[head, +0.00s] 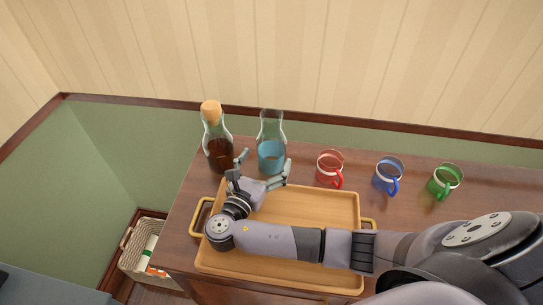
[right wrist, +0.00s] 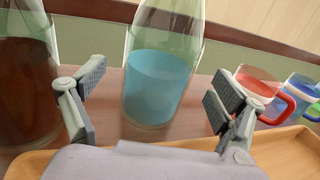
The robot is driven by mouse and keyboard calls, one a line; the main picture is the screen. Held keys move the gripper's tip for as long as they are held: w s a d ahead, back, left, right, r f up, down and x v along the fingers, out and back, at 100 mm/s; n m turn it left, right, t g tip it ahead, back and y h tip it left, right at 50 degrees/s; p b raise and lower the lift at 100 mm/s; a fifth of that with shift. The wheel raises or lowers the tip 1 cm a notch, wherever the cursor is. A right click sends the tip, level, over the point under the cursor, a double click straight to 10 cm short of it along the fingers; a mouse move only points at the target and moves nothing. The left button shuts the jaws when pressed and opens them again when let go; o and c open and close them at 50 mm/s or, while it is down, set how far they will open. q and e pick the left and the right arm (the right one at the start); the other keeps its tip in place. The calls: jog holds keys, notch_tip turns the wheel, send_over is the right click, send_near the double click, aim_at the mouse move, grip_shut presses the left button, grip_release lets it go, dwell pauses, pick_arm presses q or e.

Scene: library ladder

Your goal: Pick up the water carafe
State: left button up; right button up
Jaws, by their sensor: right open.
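The water carafe (head: 271,143) is clear glass with blue liquid and stands upright at the back of the wooden table, behind the tray. My right gripper (head: 264,166) is open just in front of it. In the right wrist view the carafe (right wrist: 158,80) stands between and beyond the open fingertips (right wrist: 158,90), and I see no contact. A second carafe (head: 218,150) with dark brown liquid and a cork stopper stands to its left. It also shows in the right wrist view (right wrist: 25,95), close to the left finger. My left gripper is not in view.
A wooden tray (head: 330,194) with handles lies under my right arm. Red (head: 329,166), blue (head: 386,173) and green (head: 443,180) mugs stand in a row to the right. A wicker basket (head: 131,262) stands left of the table. The wall is close behind.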

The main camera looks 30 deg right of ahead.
jog(key=shift+b+x, duration=0.45)
jog(key=shift+x, duration=0.7)
jog(key=shift+w+d, duration=0.2)
jog(key=shift+c, duration=0.3)
jog(key=c, duration=1.9)
jog(key=shift+c, duration=0.4)
jog(key=shift+r, duration=0.1)
